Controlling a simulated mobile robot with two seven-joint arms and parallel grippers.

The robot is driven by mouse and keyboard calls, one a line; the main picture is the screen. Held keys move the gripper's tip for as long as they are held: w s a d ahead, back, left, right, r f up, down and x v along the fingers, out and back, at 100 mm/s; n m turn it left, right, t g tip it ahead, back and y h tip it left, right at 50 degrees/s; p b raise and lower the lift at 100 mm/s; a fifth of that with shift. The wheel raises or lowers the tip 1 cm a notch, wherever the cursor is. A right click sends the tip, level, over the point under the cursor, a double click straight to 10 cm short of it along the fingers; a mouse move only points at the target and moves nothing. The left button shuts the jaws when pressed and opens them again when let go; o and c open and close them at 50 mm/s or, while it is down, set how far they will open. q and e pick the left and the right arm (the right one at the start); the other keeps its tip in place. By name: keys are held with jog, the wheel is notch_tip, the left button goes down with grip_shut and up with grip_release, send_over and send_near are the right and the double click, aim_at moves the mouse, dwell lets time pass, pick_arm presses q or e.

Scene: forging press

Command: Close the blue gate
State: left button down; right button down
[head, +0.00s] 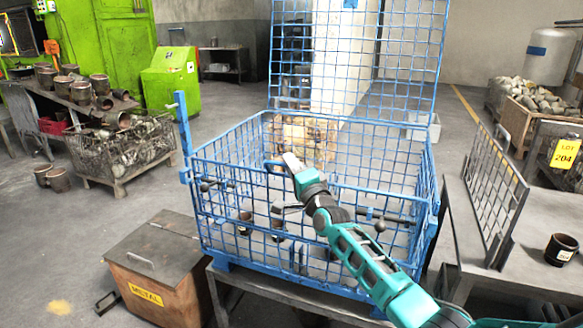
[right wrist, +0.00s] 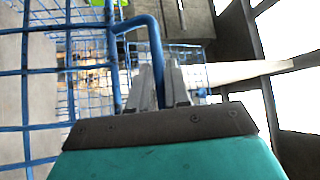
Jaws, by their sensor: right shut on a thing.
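A blue wire-mesh cage (head: 218,218) stands on a dark stand in the middle of the head view. The blue gate appears to be its front mesh panel, with dark latch bars and a bent blue handle (head: 268,165) at the top. The mesh and handle also show in the right wrist view, where the handle (right wrist: 152,40) curves down to the fingers. My right gripper (head: 287,163) reaches over the front and is shut on the handle. My right arm covers part of the front mesh. I cannot tell the panel's exact tilt. My left gripper is not in view.
A tall blue mesh panel (head: 352,50) stands upright at the cage's back. Dark cylindrical parts lie inside. A metal scrap box (head: 160,268) is at front left. A grey table (head: 545,225) with a mesh rack (head: 494,190) and dark cup (head: 561,249) is at right.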

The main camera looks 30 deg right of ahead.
jog(key=shift+d+r, duration=0.15)
jog(key=shift+r, duration=0.1)
jog(key=c, duration=1.5)
grip_release()
jog(key=shift+o, duration=1.4)
jog(key=shift+w+f, duration=0.15)
jog(key=shift+f, duration=0.1)
jog(key=shift+s+f, duration=0.15)
jog(key=shift+s, duration=0.45)
jog(key=p+v, duration=0.1)
jog(key=v, duration=1)
jog(key=shift+s, duration=0.4)
